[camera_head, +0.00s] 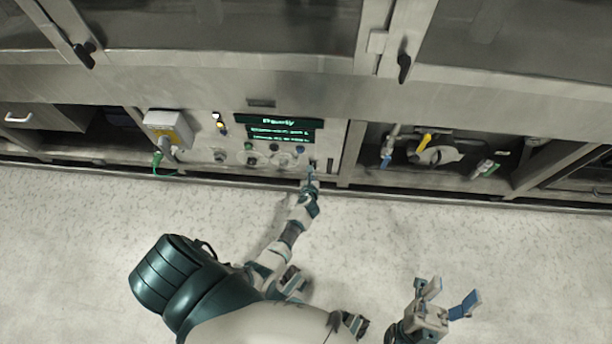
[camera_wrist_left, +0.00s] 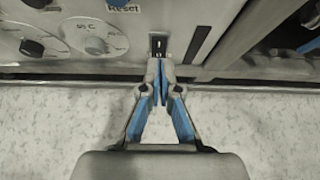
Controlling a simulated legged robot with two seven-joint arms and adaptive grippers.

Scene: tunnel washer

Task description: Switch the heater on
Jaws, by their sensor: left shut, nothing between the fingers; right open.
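The control panel (camera_head: 236,147) is a pale box front with a dark screen (camera_head: 278,128) showing green text, several round knobs and some buttons. At its lower right is a small dark switch, seen best in the left wrist view as a dark slot with a light part (camera_wrist_left: 158,45). Which control belongs to the heater is not readable. My left gripper (camera_head: 312,170) is shut and empty, its tips at or just below this switch (camera_wrist_left: 159,64); contact cannot be told. My right gripper (camera_head: 449,294) is open and empty above the floor, away from the panel.
A grey and yellow box (camera_head: 168,130) with a green cable is left of the panel. To the right, an open bay holds pipes and a yellow-handled valve (camera_head: 424,143). Black door handles (camera_head: 404,67) stick out above. The speckled floor (camera_head: 400,230) is clear.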

